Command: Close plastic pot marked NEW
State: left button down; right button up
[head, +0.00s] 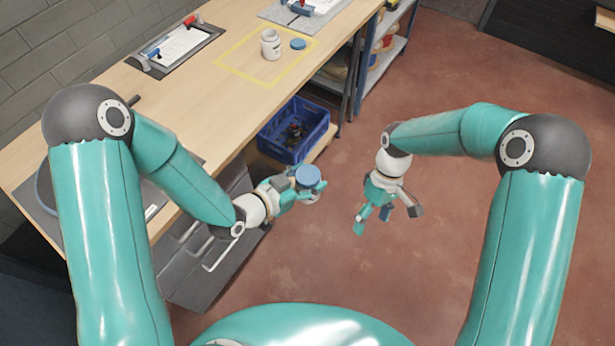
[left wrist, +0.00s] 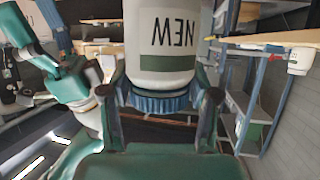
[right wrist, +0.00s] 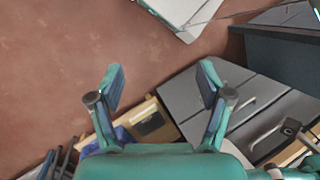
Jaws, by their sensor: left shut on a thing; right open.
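The pot marked NEW (left wrist: 165,45) is white with a dark green band. Its lettering appears upside down in the left wrist view. A blue ribbed lid (left wrist: 160,102) is against its mouth; I cannot tell whether it is fully tight. In the head view the blue lid (head: 308,175) faces up, off the table's front edge. My left gripper (head: 306,187) is shut on the pot at the lid end, its fingers on either side. My right gripper (head: 388,215) is open and empty, apart to the right; its spread fingers also show in the right wrist view (right wrist: 160,88).
A second white pot (head: 270,46) stands on the wooden table (head: 120,115) inside a yellow outline, with a loose blue lid (head: 298,43) beside it. Clipboards lie nearby. A blue crate (head: 293,130) and grey drawers (head: 205,255) are below. The red floor around my right gripper is clear.

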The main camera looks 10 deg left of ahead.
jog(key=w+a+r+n+t+h, duration=0.1)
jog(key=w+a+r+n, duration=0.1)
jog(key=w+a+r, duration=0.4)
notch_tip(320, 180, up, 12)
jog(key=n+t, duration=0.2)
jog(key=t, duration=0.1)
send_over(308, 174)
jog(key=shift+w+d+f, duration=0.15)
jog(key=shift+d, duration=0.1)
jog(key=shift+a+n, duration=0.3)
jog(key=shift+f, duration=4)
